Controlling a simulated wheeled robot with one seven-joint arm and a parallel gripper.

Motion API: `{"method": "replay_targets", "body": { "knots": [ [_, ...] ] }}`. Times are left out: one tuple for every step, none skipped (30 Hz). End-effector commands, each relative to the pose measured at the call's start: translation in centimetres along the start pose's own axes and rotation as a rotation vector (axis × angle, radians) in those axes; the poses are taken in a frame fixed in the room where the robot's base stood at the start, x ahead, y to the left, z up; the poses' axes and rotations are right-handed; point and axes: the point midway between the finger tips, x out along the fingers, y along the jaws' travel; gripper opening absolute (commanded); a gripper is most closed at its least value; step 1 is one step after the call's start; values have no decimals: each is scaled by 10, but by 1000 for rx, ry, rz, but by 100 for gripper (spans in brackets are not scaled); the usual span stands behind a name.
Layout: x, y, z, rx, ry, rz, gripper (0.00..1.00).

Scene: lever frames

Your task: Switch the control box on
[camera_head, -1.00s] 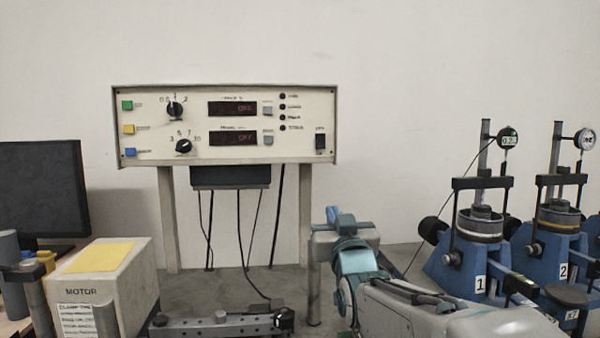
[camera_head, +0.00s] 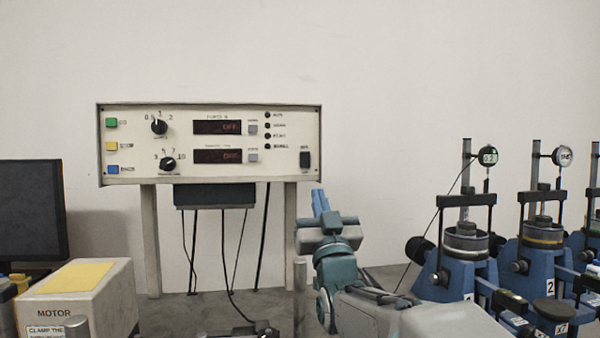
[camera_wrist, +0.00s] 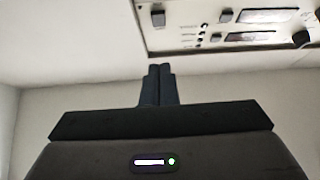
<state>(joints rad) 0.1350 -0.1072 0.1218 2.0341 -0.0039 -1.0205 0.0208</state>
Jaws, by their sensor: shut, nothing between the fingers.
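The control box (camera_head: 225,172) is a cream panel on two legs against the back wall. Its black power switch (camera_head: 305,160) is at the right end of the panel. My gripper (camera_head: 318,197) is below and slightly right of the switch, apart from the panel. In the wrist view its two dark fingers (camera_wrist: 159,72) are together and empty. The panel shows upside down there, with the black switch (camera_wrist: 158,18) ahead of the fingertips.
The MOTOR box (camera_head: 85,300) with a yellow top stands at lower left, beside a dark monitor (camera_head: 32,210). Blue numbered test devices (camera_head: 455,265) stand on the right. Black cables (camera_head: 230,250) hang under the panel. The wall above is free.

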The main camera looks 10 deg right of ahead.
Motion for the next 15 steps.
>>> {"method": "replay_targets", "body": {
  "knots": [
    [11, 0, -1, 0, 0, 1, 0],
    [17, 0, -1, 1, 0, 1, 0],
    [25, 0, -2, 1, 0, 1, 0],
    [32, 0, -1, 1, -1, 1, 0],
    [38, 0, -2, 1, 0, 1, 0],
    [47, 0, -2, 1, 0, 1, 0],
    [53, 0, -2, 1, 0, 1, 0],
    [59, 0, -2, 1, -1, 1, 0],
    [67, 0, -2, 1, 0, 1, 0],
    [73, 0, -2, 1, 0, 0, 0],
    [79, 0, -2, 1, 0, 0, 0],
    [87, 0, -2, 1, 0, 0, 0],
    [90, 0, 2, 1, -2, 0, 0],
    [92, 0, 7, 1, -4, 0, 0],
    [96, 0, 11, 1, -3, 0, 0]
  ]
}}
